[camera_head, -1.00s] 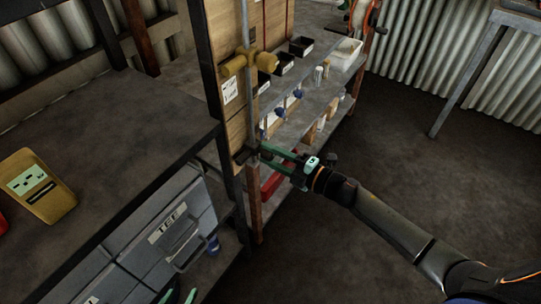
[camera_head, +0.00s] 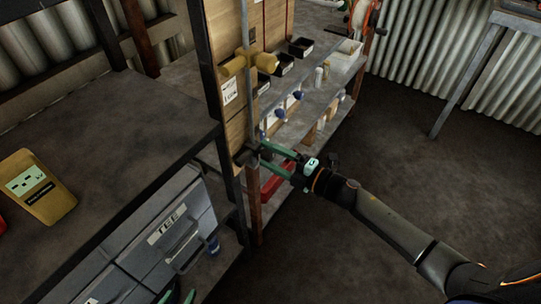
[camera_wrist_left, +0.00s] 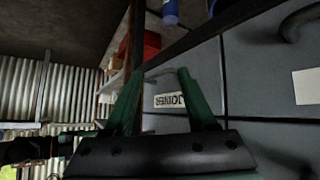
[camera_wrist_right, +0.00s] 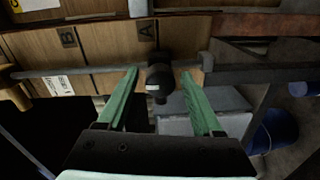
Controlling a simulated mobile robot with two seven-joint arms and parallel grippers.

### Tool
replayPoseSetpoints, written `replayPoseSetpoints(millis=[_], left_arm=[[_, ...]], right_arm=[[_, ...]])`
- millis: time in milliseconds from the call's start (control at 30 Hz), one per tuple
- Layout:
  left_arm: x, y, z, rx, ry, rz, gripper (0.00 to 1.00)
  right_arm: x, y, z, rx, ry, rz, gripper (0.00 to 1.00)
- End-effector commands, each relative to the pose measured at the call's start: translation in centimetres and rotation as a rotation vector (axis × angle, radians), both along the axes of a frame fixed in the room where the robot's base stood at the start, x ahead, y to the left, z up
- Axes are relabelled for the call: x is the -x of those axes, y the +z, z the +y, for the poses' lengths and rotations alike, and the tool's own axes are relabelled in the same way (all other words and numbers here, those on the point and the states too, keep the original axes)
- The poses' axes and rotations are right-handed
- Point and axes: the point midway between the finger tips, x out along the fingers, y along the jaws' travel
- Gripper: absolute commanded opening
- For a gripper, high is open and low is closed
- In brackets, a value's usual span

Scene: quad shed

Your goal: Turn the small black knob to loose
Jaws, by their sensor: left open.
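The small black knob (camera_wrist_right: 160,80) sits on a grey metal rod in front of a wooden board in the right wrist view. In the head view, the dark knob (camera_head: 245,156) is low on the upright rod. My right gripper (camera_wrist_right: 160,78) is open, with one green finger on each side of the knob and a visible gap to each. In the head view my right gripper (camera_head: 261,156) reaches the rod from the right. My left gripper (camera_wrist_left: 160,75) is open and empty, close to grey drawers; only its green tips show at the bottom edge of the head view.
A yellow knob (camera_head: 237,66) is higher on the same rod. Grey labelled drawers (camera_head: 150,250) stand under a dark bench (camera_head: 110,130) with a tan pouch (camera_head: 38,187). A shelf with small bins (camera_head: 300,46) is behind. Open floor (camera_head: 440,170) lies to the right.

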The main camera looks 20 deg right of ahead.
Motion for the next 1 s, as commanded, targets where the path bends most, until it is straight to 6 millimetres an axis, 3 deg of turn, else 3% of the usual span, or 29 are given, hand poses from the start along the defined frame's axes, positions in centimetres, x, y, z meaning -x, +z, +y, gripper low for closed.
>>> replayPoseSetpoints(millis=[433,1000], left_arm=[[0.0,0.0,0.0,-0.001,0.000,0.000,0.57],[0.0,0.0,0.0,0.000,-0.001,0.001,0.57]], right_arm=[[0.9,-0.1,-0.7,0.000,-0.001,0.004,0.72],[8.6,0.2,-6.7,-0.001,-0.001,0.004,0.72]])
